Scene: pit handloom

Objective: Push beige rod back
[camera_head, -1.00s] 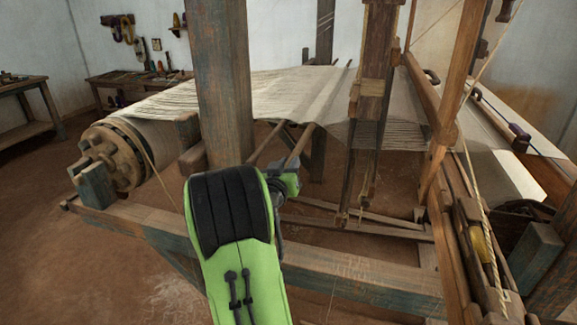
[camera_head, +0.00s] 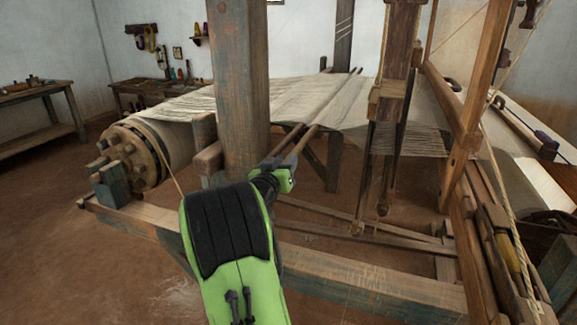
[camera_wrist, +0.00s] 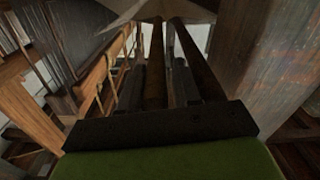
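Two thin brownish rods stick out from under the cloth toward me, side by side, right of the thick post. In the head view the right rod (camera_head: 303,141) looks a little lighter than the left rod (camera_head: 287,138); I cannot tell for sure which is the beige one. My gripper (camera_head: 275,174) is at their near ends, its fingers mostly hidden. In the wrist view one rod (camera_wrist: 155,62) runs between my two dark fingers (camera_wrist: 156,88), and the other rod (camera_wrist: 196,60) passes to the right. Whether the fingers grip the rod is unclear.
The thick post (camera_head: 240,90) stands close left of my gripper. The cloth (camera_head: 310,98) stretches above and behind the rods. A lower frame beam (camera_head: 360,284) crosses in front, and hanging wooden bars (camera_head: 388,120) stand to the right. The cloth roller (camera_head: 135,155) is at left.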

